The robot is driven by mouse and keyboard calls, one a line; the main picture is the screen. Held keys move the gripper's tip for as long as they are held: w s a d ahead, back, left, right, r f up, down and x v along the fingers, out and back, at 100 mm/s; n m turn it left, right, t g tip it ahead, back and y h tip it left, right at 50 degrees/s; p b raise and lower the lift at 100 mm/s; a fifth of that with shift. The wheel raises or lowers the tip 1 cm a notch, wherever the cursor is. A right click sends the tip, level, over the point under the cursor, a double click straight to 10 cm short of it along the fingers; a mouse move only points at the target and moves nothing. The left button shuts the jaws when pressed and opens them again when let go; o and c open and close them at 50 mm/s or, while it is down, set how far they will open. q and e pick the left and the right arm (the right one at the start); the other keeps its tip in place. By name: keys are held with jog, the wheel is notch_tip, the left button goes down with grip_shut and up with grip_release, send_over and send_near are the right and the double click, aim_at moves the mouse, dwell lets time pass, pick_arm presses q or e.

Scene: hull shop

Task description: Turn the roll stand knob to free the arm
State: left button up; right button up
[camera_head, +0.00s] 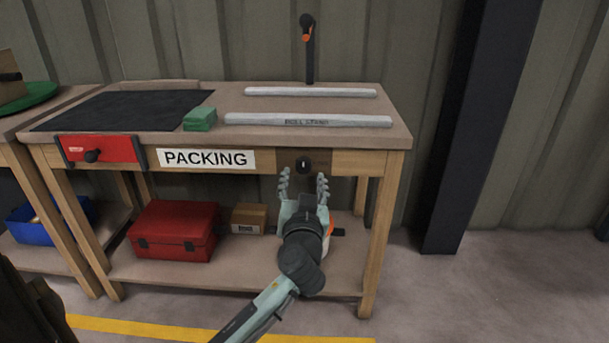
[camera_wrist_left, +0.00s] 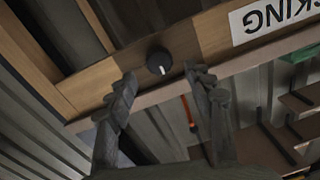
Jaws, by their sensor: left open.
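The knob (camera_head: 304,164) is round and black with a pale mark, on a dark brown plate on the packing bench's front rail. In the left wrist view the knob (camera_wrist_left: 159,62) lies between and beyond the fingertips, its white mark toward the lower edge. My left gripper (camera_head: 304,181) is open and empty in front of the knob; its fingers (camera_wrist_left: 163,82) sit either side of it, apparently apart from it. The roll stand's two pale bars (camera_head: 308,120) lie on the bench top, the front one lettered. A black post with an orange part (camera_head: 309,50) rises behind them.
The packing bench (camera_head: 225,98) holds a black mat (camera_head: 125,110) and a green block (camera_head: 200,118). A red box with a black knob (camera_head: 103,149) is on its front left. The lower shelf holds a red case (camera_head: 173,230) and a carton (camera_head: 249,217). A dark column (camera_head: 474,130) stands right.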

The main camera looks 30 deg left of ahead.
aim_at(303, 168)
pick_arm(q)
jog(key=shift+x, duration=2.05)
jog(key=shift+f, duration=0.1)
jog(key=c, duration=1.2)
